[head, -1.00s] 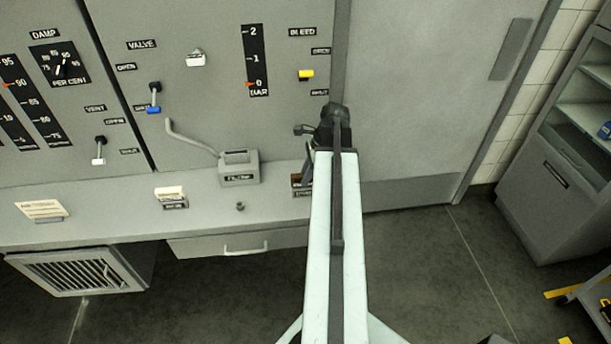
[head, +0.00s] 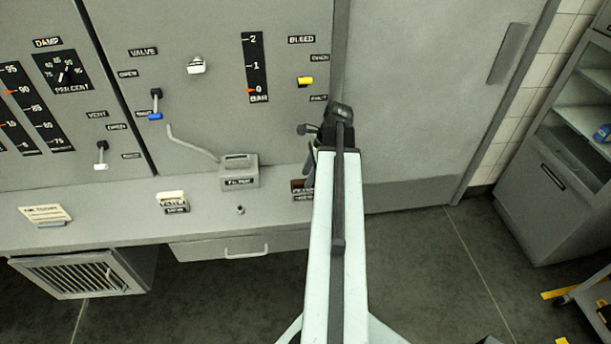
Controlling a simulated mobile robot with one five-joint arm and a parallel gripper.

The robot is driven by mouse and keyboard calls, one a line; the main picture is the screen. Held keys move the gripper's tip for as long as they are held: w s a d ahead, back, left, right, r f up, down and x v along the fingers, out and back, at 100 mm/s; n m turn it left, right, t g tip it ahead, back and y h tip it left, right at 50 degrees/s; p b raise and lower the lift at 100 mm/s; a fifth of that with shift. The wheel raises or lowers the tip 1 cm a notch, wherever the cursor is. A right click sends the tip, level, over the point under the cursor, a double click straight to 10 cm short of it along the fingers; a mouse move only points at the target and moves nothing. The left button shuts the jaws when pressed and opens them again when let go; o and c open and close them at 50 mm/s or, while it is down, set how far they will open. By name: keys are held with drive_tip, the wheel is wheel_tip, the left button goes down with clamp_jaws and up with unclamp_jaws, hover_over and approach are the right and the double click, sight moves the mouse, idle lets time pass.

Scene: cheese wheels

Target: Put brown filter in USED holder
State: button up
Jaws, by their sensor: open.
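A small brown piece (head: 297,184), seemingly the brown filter, shows at a dark-labelled holder (head: 302,195) on the grey ledge, just left of my arm. The arm partly covers this holder, and its label is too small to read. My gripper (head: 311,155) is open, above and slightly right of the brown piece, seen mostly from behind. I cannot tell whether its fingers touch the piece. A second holder with a cream filter (head: 171,197) stands further left on the ledge.
A grey box labelled filter (head: 240,172) with a bent pipe stands left of my gripper. Above are panel levers with blue (head: 155,116) and yellow (head: 305,81) ends. A drawer (head: 240,246) and an open grille flap (head: 70,275) jut out below.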

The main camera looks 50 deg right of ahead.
drive_tip(key=p+v, duration=0.3)
drive_tip(key=v, duration=0.2)
drive_tip(key=shift+a, duration=0.1)
drive_tip(key=shift+f, duration=0.1)
